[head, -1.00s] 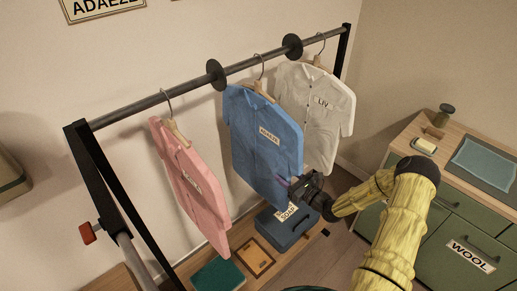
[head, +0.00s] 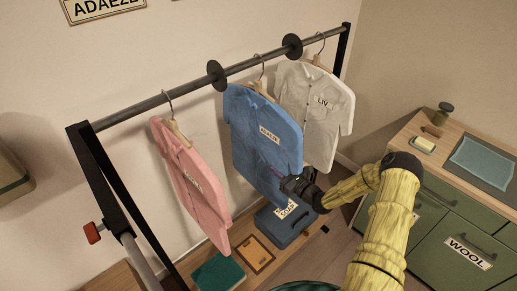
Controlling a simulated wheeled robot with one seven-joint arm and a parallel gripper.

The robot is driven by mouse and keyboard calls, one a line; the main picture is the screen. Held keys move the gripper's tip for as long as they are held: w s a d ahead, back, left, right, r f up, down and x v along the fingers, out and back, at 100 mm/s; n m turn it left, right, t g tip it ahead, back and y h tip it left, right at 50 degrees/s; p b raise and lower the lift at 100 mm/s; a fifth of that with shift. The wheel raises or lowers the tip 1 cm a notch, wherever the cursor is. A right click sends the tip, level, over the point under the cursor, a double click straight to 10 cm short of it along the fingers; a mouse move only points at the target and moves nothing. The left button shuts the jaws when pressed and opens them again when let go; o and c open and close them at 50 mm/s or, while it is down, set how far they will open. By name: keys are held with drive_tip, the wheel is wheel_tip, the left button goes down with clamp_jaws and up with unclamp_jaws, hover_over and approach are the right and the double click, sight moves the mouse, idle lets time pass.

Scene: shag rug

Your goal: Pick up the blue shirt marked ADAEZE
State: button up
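The blue shirt (head: 262,140) hangs on a wooden hanger from the dark rail, between the pink shirt and the white shirt. Its chest label (head: 269,134) reads ADAEZE. My gripper (head: 284,182) is at the shirt's lower right edge, close to the hem. The fingers overlap the cloth in the picture and are mostly hidden, so I cannot tell if they are open or shut, or if they touch the shirt.
A pink shirt (head: 193,183) hangs left and a white shirt marked LIV (head: 317,115) hangs right. Black discs (head: 216,75) divide the rail (head: 150,104). A green cabinet marked WOOL (head: 455,225) is at right.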

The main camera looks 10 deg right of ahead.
sight(280, 163)
clamp_jaws()
drive_tip(key=shift+r, duration=0.15)
drive_tip(key=shift+r+b, duration=0.35)
drive_tip(key=shift+r, duration=0.2)
drive_tip(key=shift+r+b, duration=0.45)
drive_tip(key=shift+r, duration=0.5)
drive_tip(key=b+v, duration=0.4)
drive_tip(key=v, duration=1.4)
drive_tip(key=shift+r, duration=0.2)
